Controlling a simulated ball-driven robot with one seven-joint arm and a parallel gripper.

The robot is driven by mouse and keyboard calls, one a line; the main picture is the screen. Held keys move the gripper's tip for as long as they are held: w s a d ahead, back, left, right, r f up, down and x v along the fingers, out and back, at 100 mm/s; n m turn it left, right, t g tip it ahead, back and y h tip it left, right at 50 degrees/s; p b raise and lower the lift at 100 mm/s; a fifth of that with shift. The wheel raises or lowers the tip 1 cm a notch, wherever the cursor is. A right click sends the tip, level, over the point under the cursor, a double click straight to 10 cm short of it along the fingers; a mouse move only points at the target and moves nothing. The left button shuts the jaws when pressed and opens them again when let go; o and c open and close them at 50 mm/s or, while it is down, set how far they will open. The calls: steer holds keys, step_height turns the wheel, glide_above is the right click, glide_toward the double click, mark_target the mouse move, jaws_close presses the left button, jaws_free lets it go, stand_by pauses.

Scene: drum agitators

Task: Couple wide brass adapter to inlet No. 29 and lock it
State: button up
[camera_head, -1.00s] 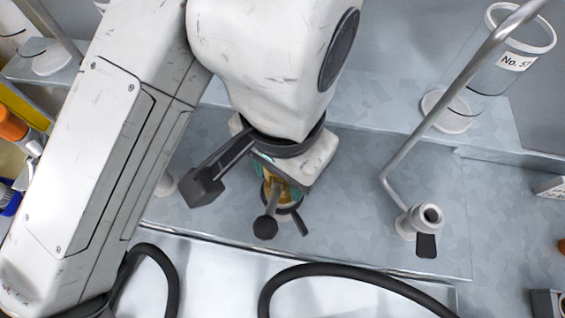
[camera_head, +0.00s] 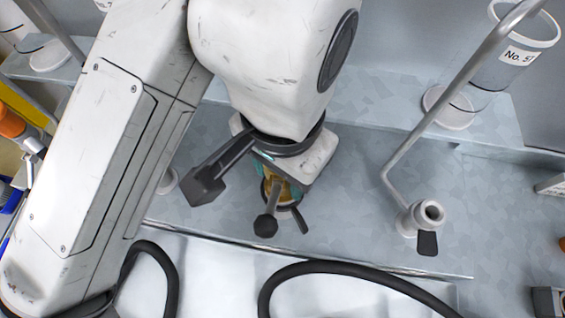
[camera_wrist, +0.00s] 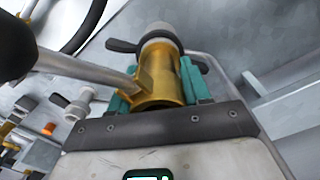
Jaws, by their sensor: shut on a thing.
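The brass adapter (camera_wrist: 160,78) is a wide gold cylinder with a side branch. In the wrist view my gripper (camera_wrist: 163,85) is shut on it, with a teal finger on each side. A pale collar with a dark lever (camera_wrist: 122,46) is at the adapter's far end; I cannot tell whether they are fully seated together. In the head view only a little of the adapter (camera_head: 279,186) shows below my wrist. A dark ball-ended handle (camera_head: 266,225) stands in front of it. No label reading No. 29 can be read.
Another pale inlet (camera_head: 428,214) with a dark lever and a bent metal pipe (camera_head: 440,105) stands to the right. A clear cylinder labelled No. 5-something (camera_head: 515,57) is behind it. Black hoses (camera_head: 340,272) cross the front. The grey bench between is clear.

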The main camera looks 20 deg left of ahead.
steer(key=o, duration=1.3)
steer(key=shift+r+p, duration=7.9)
steer(key=shift+r, duration=0.55)
